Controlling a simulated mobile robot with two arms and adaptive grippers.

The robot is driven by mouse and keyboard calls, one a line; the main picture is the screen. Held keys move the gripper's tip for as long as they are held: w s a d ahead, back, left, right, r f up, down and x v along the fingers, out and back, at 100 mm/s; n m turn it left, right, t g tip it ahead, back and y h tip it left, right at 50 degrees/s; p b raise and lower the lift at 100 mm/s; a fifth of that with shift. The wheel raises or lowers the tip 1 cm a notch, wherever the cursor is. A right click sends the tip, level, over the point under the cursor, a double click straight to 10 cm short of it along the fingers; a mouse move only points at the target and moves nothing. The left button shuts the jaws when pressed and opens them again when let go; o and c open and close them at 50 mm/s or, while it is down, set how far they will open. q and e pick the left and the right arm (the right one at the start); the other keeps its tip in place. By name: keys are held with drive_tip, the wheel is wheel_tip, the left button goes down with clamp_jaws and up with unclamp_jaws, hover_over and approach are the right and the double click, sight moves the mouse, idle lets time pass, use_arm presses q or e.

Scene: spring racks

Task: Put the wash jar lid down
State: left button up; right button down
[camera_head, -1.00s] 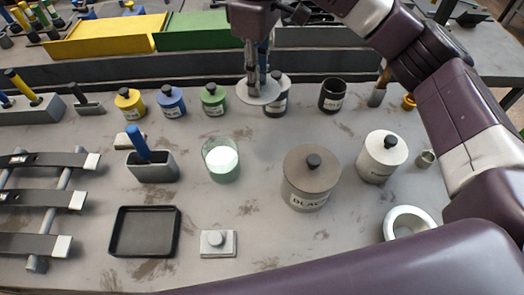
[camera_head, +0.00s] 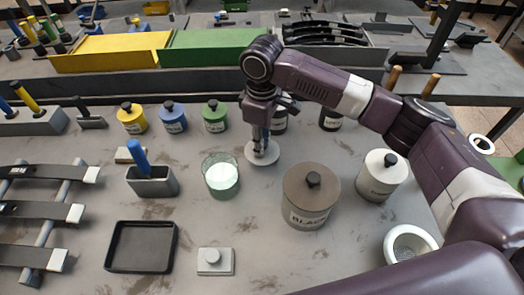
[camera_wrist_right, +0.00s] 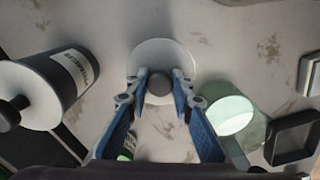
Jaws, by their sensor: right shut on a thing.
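The wash jar lid is a pale round disc (camera_head: 262,155) with a dark grey knob, level, between the open glass jar and the large grey jar. My right gripper (camera_head: 261,148) is above it. In the right wrist view, the gripper fingers (camera_wrist_right: 160,82) are closed around the knob, and the pale disc (camera_wrist_right: 160,52) spreads beyond them. The lid is at or just above the tabletop; I cannot tell whether it touches. The open glass jar (camera_head: 221,176) with pale liquid stands just left of the lid. My left gripper is not in view.
A large grey jar (camera_head: 310,196) stands to the right, with a white jar (camera_head: 382,176) beyond it. Yellow, blue and green jars (camera_head: 214,118) stand behind. A grey holder (camera_head: 152,182) and black tray (camera_head: 142,246) are left.

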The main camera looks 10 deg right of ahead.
wheel_tip(320, 180, down, 4)
drive_tip(key=shift+r, duration=0.15)
use_arm(q)
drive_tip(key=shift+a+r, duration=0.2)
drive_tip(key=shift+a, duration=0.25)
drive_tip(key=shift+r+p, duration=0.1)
drive_tip(key=shift+p, duration=0.2)
use_arm(e)
drive_tip(key=shift+f, duration=0.25)
drive_tip(key=c, duration=1.7)
unclamp_jaws()
wheel_tip(320, 180, up, 12)
drive_tip(key=shift+f+b, duration=0.25)
drive_tip(key=shift+b, duration=0.75)
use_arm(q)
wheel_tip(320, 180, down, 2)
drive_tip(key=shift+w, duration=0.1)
use_arm(e)
drive_tip(key=shift+r, duration=0.4)
